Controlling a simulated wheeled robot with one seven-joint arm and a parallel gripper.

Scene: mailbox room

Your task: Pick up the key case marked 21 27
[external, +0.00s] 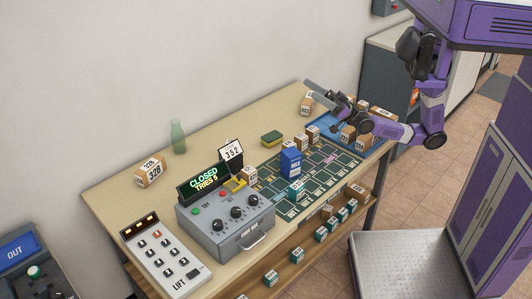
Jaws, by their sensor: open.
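I cannot make out a key case marked 21 27, as the small markings are too fine to read. Small teal-and-white cases stand in a row on the shelf under the tabletop, one of them a teal case (321,233) near the middle. Another small teal-and-white case (297,191) stands on the green grid mat (322,183), in front of a blue carton. My gripper (318,92) is open above the far right end of the table, near a small brown box (307,103). It appears empty and is well apart from the teal cases.
The tabletop (213,142) carries a grey box (228,222) reading CLOSED TRIES 5, a LIFT keypad (163,258), a blue carton (291,163), a green bottle (177,134), a sponge (271,138) and a box marked 328 (152,173). A blue tray (328,124) with brown boxes lies below my arm.

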